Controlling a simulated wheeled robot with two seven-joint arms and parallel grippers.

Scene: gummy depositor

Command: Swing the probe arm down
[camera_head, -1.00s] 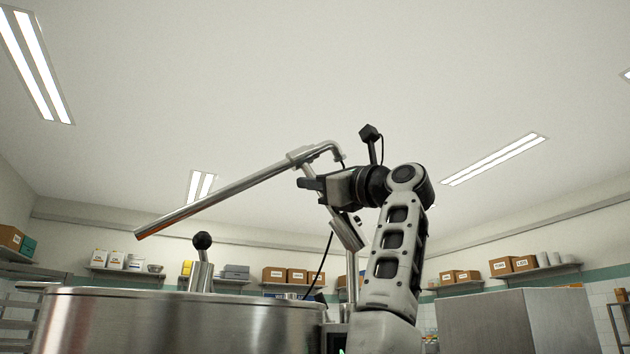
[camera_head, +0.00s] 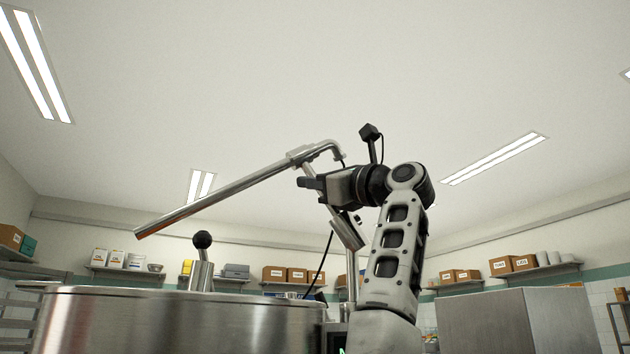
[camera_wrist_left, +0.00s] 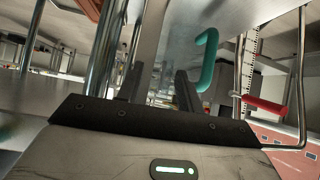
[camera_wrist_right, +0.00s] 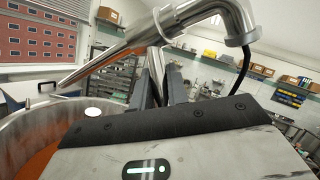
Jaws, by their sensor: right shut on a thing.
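The probe arm (camera_head: 225,191) is a long steel tube above the kettle, sloping down to the left to an orange-stained tip. A bent elbow tops its right end. In the right wrist view the tube (camera_wrist_right: 118,55) crosses above my fingers. My right gripper (camera_head: 305,184) is just below the tube's upper end. Its fingers (camera_wrist_right: 158,85) are shut on the steel bar (camera_wrist_right: 155,62) that branches down from the tube; the exact contact is partly hidden. My left gripper (camera_wrist_left: 160,85) shows only in its wrist view, with fingers apart and nothing seen between them.
The steel kettle (camera_head: 180,322) fills the lower left, with orange contents (camera_wrist_right: 40,155). A black-knobbed lever (camera_head: 202,242) stands at its rim. A steel cabinet (camera_head: 485,325) stands right. A teal hook (camera_wrist_left: 207,62) and a red handle (camera_wrist_left: 266,106) are near my left gripper.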

